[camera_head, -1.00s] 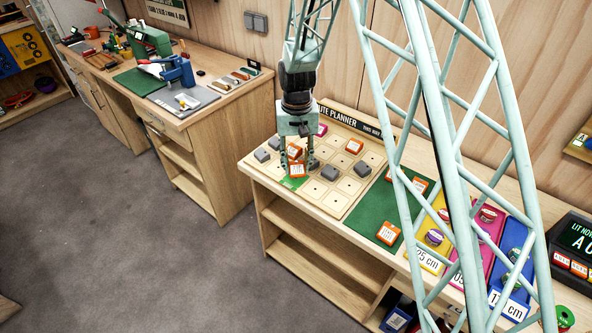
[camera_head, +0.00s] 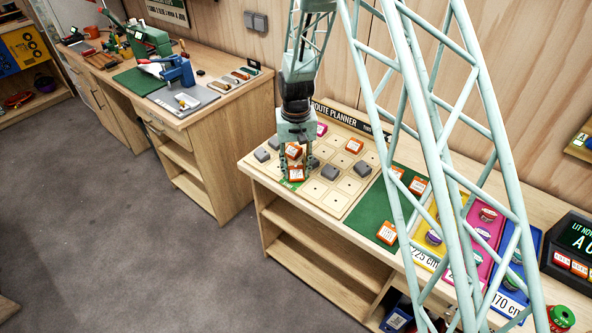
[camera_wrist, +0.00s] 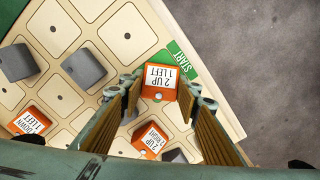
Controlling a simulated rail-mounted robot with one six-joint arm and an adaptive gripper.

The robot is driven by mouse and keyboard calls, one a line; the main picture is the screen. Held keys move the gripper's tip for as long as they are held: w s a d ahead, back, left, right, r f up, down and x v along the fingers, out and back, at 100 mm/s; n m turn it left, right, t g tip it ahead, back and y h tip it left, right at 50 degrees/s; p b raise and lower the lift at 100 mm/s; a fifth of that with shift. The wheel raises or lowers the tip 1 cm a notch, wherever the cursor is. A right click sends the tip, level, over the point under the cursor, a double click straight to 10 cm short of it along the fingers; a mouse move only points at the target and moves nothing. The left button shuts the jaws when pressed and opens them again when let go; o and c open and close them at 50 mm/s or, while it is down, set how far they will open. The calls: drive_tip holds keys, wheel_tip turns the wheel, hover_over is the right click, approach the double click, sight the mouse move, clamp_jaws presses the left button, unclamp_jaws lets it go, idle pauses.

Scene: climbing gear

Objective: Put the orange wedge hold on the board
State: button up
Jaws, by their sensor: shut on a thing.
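My gripper (camera_head: 297,173) points down at the front left of the route planner board (camera_head: 330,200). It is shut on an orange wedge hold (camera_head: 297,175), which also shows in the wrist view (camera_wrist: 162,77) with a white label reading "2 UP 1 LEFT". The held hold is at the board's near edge, by the green START mark (camera_wrist: 180,58), and covers part of that square. I cannot tell whether its underside touches the board. Another orange hold (camera_head: 293,151) stands just behind the fingers; it is labelled "2 UP 1 RIGHT" in the wrist view (camera_wrist: 148,141).
Grey holds (camera_wrist: 83,68) and another orange hold (camera_head: 354,146) sit on board squares. A green mat (camera_head: 365,215) with orange holds lies right of the board, then coloured bins (camera_head: 428,256). My lattice arm crosses in front of them.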

sight(296, 170)
drive_tip(key=shift+f, duration=0.15)
drive_tip(key=o, duration=0.8)
drive_tip(key=shift+o, duration=0.2)
wheel_tip(296, 170, up, 12)
drive_tip(key=shift+p, duration=0.3)
idle(0.4)
idle(0.6)
drive_tip(key=shift+r, duration=0.3)
